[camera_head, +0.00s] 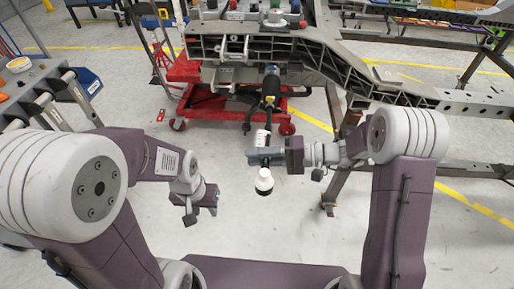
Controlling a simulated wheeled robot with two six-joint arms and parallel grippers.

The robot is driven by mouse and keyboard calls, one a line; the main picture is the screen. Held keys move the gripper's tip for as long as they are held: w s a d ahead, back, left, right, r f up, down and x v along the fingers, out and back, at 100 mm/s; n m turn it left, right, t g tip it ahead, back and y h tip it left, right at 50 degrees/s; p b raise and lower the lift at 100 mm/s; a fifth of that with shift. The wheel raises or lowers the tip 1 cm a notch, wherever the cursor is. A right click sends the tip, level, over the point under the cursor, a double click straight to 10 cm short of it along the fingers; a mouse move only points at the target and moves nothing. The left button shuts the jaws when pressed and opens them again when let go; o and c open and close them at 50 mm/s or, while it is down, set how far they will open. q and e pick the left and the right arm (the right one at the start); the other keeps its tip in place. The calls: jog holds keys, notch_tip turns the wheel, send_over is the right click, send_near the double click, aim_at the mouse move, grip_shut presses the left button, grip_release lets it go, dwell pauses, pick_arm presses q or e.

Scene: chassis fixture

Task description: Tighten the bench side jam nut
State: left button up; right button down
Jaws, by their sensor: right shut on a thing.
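My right gripper (264,157) is shut on a long hand tool (263,180) with a white rounded lower end and a pale shaft. Its dark upper part (270,84) reaches up to the front of the grey chassis fixture (340,62). I cannot tell whether the tool touches a nut there. The jam nut is too small or hidden to make out. My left gripper (201,212) hangs empty at lower left, well apart from the tool, and its fingers look spread.
A red wheeled jack or cart (203,98) stands under the fixture. Grey steel legs (337,165) and rails stand at the right. A rack with rollers (42,100) is at the left edge. The floor between my arms is clear.

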jog(key=shift+d+f+h+p, duration=0.2)
jog(key=shift+f+h+p, duration=0.05)
jog(key=shift+h+p, duration=1.6)
jog(key=shift+d+f+h+p, duration=0.25)
jog(key=shift+h+p, duration=1.3)
jog(key=shift+p, duration=0.65)
jog(key=shift+d+f+h+p, duration=0.15)
jog(key=shift+f+h+p, duration=0.1)
jog(key=shift+h+p, duration=1.6)
jog(key=c, duration=1.2)
grip_release()
jog(key=shift+f, duration=0.1)
